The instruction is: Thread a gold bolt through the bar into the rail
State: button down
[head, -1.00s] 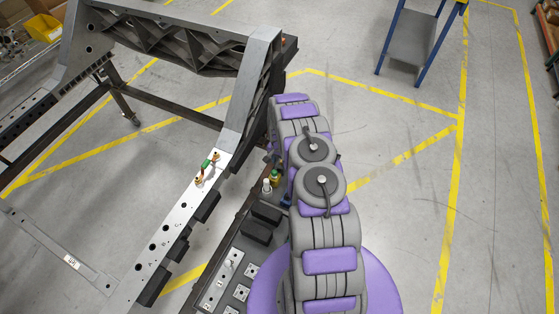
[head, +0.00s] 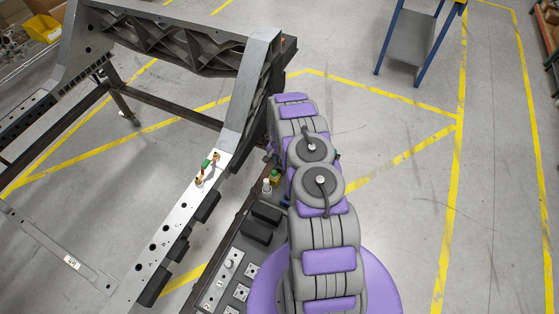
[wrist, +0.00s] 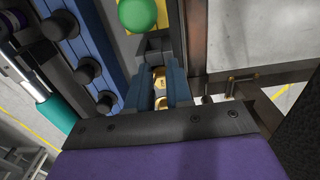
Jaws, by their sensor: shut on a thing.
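In the wrist view my gripper (wrist: 166,90) is shut on a gold bolt (wrist: 159,76), which shows as gold pieces between the dark blue-grey fingers. My arm hides the gripper in the head view. The light-grey rail (head: 166,215) runs diagonally at the left, with a row of dark holes along its top. The gripper is away from the rail, over the right side of the dark bench. The bolt's full length and tip are hidden.
A blue rack with black knobs (wrist: 88,71) and a green ball-shaped top (wrist: 137,14) are close to my gripper. A dark bench (head: 235,262) with black blocks lies beside the rail. Open floor extends to the right.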

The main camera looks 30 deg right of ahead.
jog(key=shift+w+a+r, duration=0.1)
jog(key=shift+w+r, duration=0.05)
jog(key=shift+r+p, duration=0.55)
jog(key=shift+r, duration=2.1)
